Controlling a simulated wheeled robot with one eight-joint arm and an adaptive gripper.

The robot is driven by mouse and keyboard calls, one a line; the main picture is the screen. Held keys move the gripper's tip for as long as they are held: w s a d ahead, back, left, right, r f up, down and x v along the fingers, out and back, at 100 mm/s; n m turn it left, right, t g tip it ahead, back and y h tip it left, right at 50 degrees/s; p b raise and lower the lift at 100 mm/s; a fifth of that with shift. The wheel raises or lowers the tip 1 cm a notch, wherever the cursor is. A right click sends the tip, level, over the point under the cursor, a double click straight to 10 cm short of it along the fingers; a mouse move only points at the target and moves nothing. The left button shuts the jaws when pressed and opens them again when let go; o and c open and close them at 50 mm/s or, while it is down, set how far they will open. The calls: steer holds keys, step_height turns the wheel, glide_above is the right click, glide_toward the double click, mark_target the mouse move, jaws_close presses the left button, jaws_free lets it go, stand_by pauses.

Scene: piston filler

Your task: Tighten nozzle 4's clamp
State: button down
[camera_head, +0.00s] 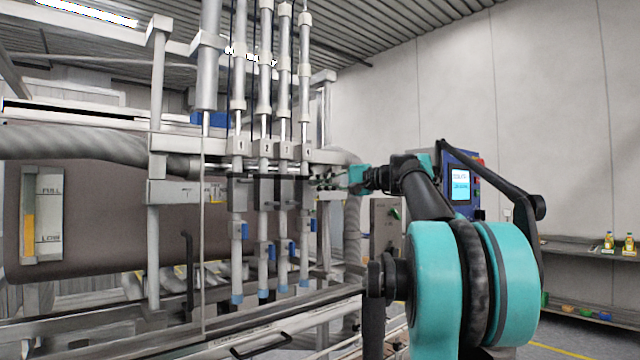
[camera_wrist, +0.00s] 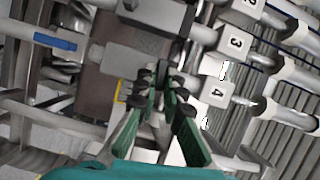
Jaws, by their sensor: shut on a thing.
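Nozzle 4 (camera_head: 304,262) is the rightmost of the row of upright nozzles in the head view, with a blue tip at its lower end. Its block marked 4 (camera_head: 307,155) sits above it, and the 4 block also shows in the wrist view (camera_wrist: 217,93). My gripper (camera_head: 318,181) reaches in from the right, just below that block. In the wrist view my gripper (camera_wrist: 164,76) has its green fingers and black tips closed together beside the 4 block. It is shut on nozzle 4's clamp, which the fingertips mostly hide.
The block marked 3 (camera_wrist: 235,43) and its nozzle stand close beside. A brown tank (camera_head: 110,215) lies behind the row. A control panel with a lit screen (camera_head: 460,185) stands behind my arm. A shelf (camera_head: 585,246) with small bottles is at far right.

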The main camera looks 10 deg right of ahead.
steer(key=shift+m+y, duration=0.3)
steer(key=shift+m, duration=0.2)
stand_by(0.3)
steer(key=c, duration=1.6)
jaws_free()
steer(key=shift+c, duration=0.2)
steer(key=v, duration=1.2)
steer(key=shift+f, duration=0.15)
